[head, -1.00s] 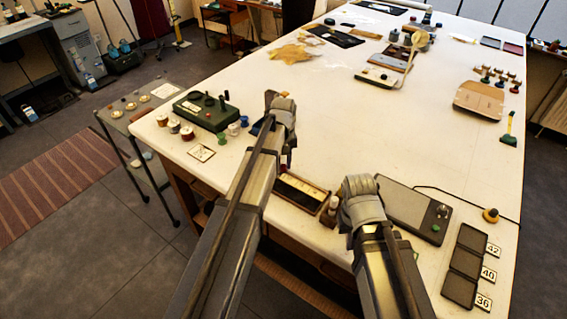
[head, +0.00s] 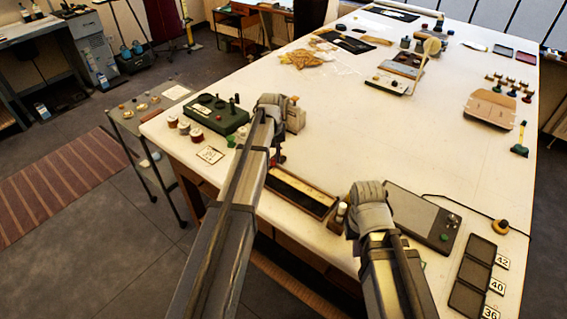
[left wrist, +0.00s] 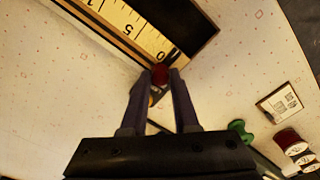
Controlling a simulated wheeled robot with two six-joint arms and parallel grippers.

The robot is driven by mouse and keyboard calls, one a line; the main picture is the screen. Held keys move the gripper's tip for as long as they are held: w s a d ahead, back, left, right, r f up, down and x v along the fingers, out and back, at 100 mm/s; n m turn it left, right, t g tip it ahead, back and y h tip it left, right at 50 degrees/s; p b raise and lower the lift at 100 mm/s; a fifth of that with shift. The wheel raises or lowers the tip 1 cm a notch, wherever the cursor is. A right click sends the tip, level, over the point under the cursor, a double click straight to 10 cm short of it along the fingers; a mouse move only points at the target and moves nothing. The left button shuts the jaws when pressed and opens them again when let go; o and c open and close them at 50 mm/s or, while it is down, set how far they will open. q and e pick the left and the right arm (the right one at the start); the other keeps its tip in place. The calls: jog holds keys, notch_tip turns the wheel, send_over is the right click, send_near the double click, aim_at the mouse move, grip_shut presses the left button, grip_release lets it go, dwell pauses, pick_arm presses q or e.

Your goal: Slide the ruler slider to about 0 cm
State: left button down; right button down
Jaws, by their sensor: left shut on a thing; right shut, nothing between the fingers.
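The ruler (head: 300,193) is a yellow strip in a dark frame along the table's near edge. In the left wrist view the ruler (left wrist: 127,22) shows a 5 and a 0. The small red slider knob (left wrist: 160,74) is beside the 0, at that end of the scale. My left gripper (left wrist: 158,82) is shut on the knob, with a dark finger on each side. In the head view my left gripper (head: 278,158) is at the ruler's left end. My right gripper (head: 351,233) is shut and empty near the ruler's right end; its fingertips are mostly hidden.
A green device (head: 217,114), several spools (head: 196,136) and a marked card (head: 210,155) are left of the ruler. A beige object (head: 296,116) stands behind my left gripper. A grey tablet (head: 423,217) lies behind my right gripper. The table's middle is clear.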

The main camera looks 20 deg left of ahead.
aim_at(272, 159)
pick_arm(q)
jog(key=shift+w+a, duration=0.1)
jog(key=shift+a, duration=0.1)
pick_arm(e)
jog(key=shift+d, duration=0.15)
pick_arm(q)
jog(key=c, duration=0.7)
grip_release()
jog(key=shift+o, duration=0.2)
notch_tip(272, 159, up, 8)
jog(key=p, duration=0.8)
pick_arm(e)
notch_tip(272, 159, up, 8)
pick_arm(q)
jog(key=shift+f, duration=0.1)
pick_arm(e)
jog(key=shift+f, duration=0.15)
